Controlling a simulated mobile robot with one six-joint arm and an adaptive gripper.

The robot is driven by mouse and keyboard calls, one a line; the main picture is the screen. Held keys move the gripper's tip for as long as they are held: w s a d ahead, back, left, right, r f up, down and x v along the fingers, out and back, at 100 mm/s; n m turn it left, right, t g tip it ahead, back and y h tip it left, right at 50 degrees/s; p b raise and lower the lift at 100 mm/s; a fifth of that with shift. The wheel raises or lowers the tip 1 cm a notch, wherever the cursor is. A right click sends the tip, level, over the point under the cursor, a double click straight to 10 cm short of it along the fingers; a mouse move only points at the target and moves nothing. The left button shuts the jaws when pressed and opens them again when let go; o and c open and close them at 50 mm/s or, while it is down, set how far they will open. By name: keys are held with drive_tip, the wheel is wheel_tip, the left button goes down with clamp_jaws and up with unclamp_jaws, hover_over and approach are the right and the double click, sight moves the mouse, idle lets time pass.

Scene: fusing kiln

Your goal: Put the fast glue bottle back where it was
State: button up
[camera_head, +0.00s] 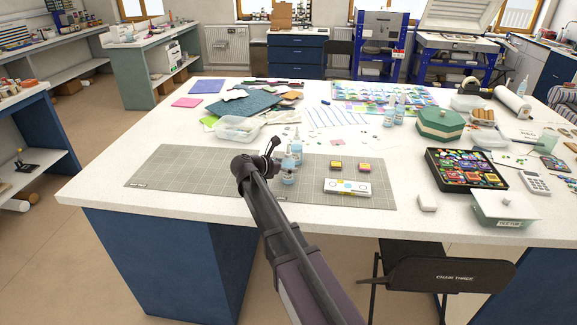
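A small clear bottle with blue contents (288,172) stands upright on the grey cutting mat (180,172), just right of my gripper. A second, similar bottle (296,148) stands right behind it. More such bottles (390,117) stand farther back, right of centre. The labels are too small to read, so I cannot tell which is the fast glue. My gripper (271,152) is at the left side of the two near bottles, seen from behind my arm. Its fingers are mostly hidden, and I cannot tell whether it touches a bottle.
A clear tub (238,129) stands behind the mat. A black tray (436,181) of coloured pieces and a green box (440,122) are at right. The mat's left half is clear.

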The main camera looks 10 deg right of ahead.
sight(305, 226)
drive_tip(key=shift+r, duration=0.1)
idle(0.3)
drive_tip(key=shift+r, duration=0.15)
drive_tip(key=p+v, duration=0.4)
drive_tip(key=v, duration=0.8)
drive_tip(key=shift+p, duration=0.35)
